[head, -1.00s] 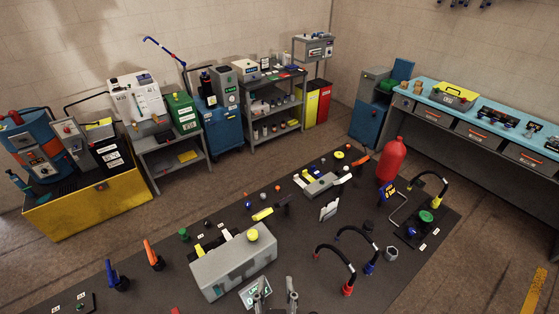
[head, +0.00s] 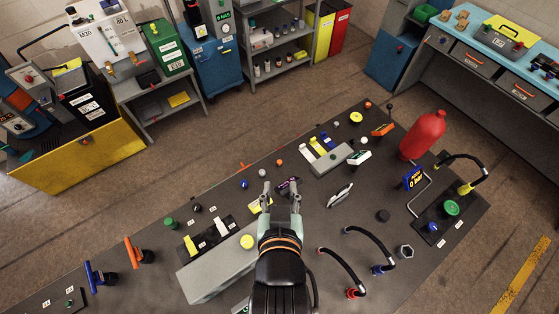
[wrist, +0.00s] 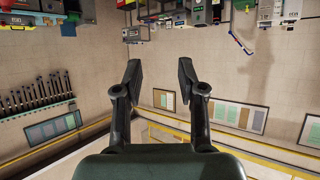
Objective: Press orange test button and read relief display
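A dark bench with hydraulic parts (head: 330,225) fills the middle of the head view. A small orange knob (head: 279,162) lies beyond my fingertips, and another orange knob (head: 368,104) is at the far end. I cannot tell which is the test button.
A red cylinder (head: 423,135) stands at the far right of the bench. Curved black hoses (head: 372,242) arch up right of my arm. A grey block (head: 215,272) with a yellow knob (head: 247,242) is at left. Orange (head: 133,251) and blue levers (head: 92,276) stand further left.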

